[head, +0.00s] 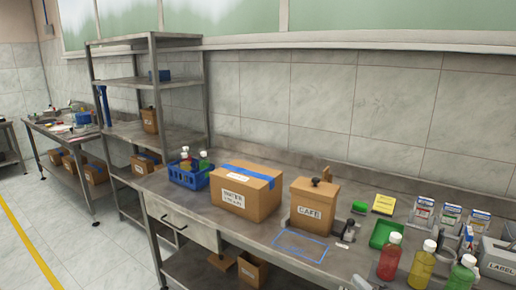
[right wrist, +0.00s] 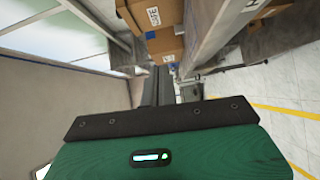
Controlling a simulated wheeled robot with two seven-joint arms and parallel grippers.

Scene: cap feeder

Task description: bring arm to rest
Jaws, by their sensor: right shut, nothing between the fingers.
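My right gripper (right wrist: 157,74) shows in the right wrist view as a green housing with a black plate and two dark fingers. The fingers are together and hold nothing. They point away from the camera, apart from the cardboard boxes (right wrist: 163,42) at the top of that view. In the head view I cannot make out the right gripper clearly. My left gripper is in neither view.
In the head view a steel bench (head: 225,225) holds a large taped carton (head: 245,196), a CAFE box (head: 315,207), a blue crate (head: 190,177), a green tray (head: 385,234) and several bottles. A steel shelf (head: 150,83) stands behind. The floor at left is clear.

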